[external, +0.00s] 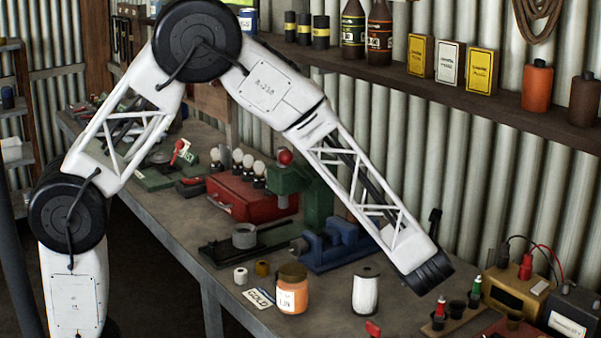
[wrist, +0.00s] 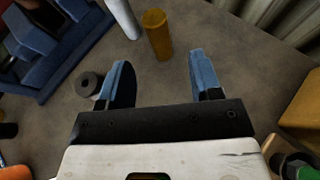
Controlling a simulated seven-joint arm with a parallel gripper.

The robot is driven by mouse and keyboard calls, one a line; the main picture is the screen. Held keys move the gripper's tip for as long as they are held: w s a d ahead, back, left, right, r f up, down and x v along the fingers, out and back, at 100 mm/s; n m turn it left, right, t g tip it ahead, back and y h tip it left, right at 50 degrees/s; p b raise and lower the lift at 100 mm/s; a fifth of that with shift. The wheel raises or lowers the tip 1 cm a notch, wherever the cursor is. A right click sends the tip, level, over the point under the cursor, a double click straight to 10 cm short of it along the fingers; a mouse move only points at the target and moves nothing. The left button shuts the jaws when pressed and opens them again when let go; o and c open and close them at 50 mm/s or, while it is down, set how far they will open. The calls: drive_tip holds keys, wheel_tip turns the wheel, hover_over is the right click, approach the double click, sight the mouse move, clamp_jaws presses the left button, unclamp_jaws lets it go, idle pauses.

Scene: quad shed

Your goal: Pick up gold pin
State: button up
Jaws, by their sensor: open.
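A gold cylinder (wrist: 157,35), which looks like the gold pin, stands on the grey bench in the wrist view. It is just beyond my gripper (wrist: 160,62) in the picture, in line with the gap between its fingers. My gripper is open with nothing between its blue fingers, and the pin looks apart from both. In the external view the dark end of my arm is low over the right of the bench. The fingers are not clear there, and I cannot make out this pin. A card reading GOLD (external: 259,299) lies at the bench's front edge.
A white cylinder (wrist: 122,17) stands close left of the pin. A dark round piece (wrist: 88,84) lies beside the left finger.

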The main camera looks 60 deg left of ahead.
drive_tip(key=shift+x, duration=1.3)
drive_tip(key=shift+x, duration=2.55)
drive_tip(key=shift+a, duration=0.1)
clamp_jaws()
